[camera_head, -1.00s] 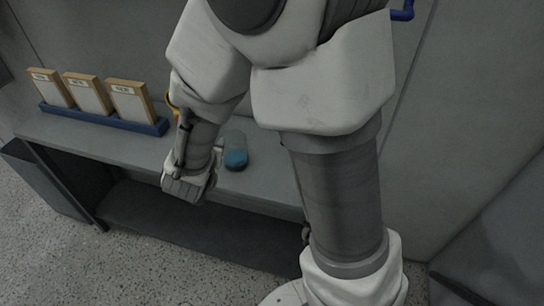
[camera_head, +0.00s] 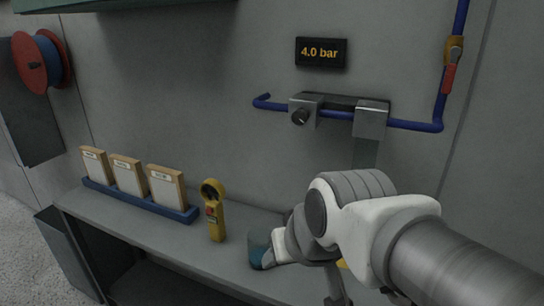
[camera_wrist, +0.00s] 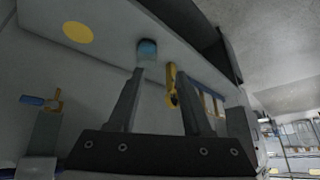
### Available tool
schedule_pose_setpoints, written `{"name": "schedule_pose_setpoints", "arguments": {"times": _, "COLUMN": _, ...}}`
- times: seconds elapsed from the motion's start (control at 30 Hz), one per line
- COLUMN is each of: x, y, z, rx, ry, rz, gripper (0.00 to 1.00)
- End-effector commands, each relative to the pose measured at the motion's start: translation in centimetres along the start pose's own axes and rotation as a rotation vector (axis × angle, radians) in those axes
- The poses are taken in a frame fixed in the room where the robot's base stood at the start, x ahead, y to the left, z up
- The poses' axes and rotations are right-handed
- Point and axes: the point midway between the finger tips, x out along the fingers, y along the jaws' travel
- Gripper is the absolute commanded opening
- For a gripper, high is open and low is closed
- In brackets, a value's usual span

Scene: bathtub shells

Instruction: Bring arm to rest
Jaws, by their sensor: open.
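My arm enters the head view from the lower right and is bent at a white and grey joint in front of the bench. My gripper (camera_wrist: 160,78) shows in the wrist view with its two dark fingers apart and nothing between them. In the head view its fingers cannot be made out clearly behind and below the wrist. Past the fingertips in the wrist view are a blue-and-clear cup (camera_wrist: 147,49) and a yellow handheld meter (camera_wrist: 173,85). Both stand on the bench, apart from the fingers.
The bench (camera_head: 135,233) carries a blue rack (camera_head: 140,203) of framed cards, the meter (camera_head: 214,210) and the cup (camera_head: 259,250), close left of my arm. Blue piping (camera_head: 415,125), a pressure display (camera_head: 321,52) and a hose reel (camera_head: 43,60) are on the wall.

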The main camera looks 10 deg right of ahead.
Motion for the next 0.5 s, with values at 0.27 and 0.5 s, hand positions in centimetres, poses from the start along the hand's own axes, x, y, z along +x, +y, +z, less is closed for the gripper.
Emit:
{"name": "schedule_pose_setpoints", "arguments": {"times": 0.27, "x": -2.5, "y": 2.7, "z": 3.3, "rx": -0.004, "ry": -0.08, "rz": 0.08, "gripper": 0.5}}
{"name": "schedule_pose_setpoints", "arguments": {"times": 0.5, "x": -2.6, "y": 2.7, "z": 3.4, "rx": -0.005, "ry": -0.084, "rz": 0.081, "gripper": 0.5}}
